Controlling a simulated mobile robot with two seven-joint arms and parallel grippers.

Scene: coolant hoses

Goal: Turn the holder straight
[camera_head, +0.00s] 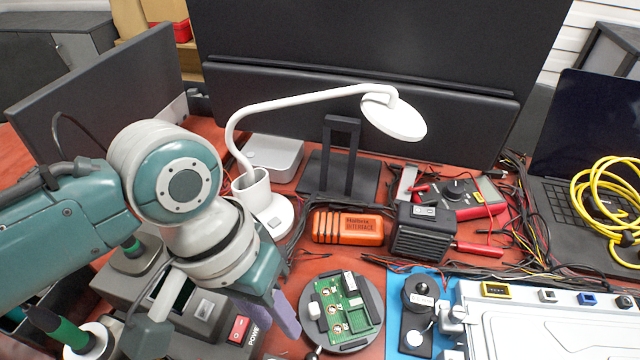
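The holder (376,297) is a round grey base with dark clamp bars, on the red tabletop at the front centre. It grips a green circuit board (352,318) with several parts on it. Holder and board sit slightly rotated relative to the picture's edges. One purple-grey finger shows clearly; the other is hidden or hard to make out, so the opening cannot be judged. My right gripper is not in view.
A soldering station (203,310) stands under my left arm. Behind the holder are an orange box (347,228), a white lamp (270,216) and a black device (425,232). A blue mat (398,280) with a black-based tool lies close on the right. Cables clutter the right side.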

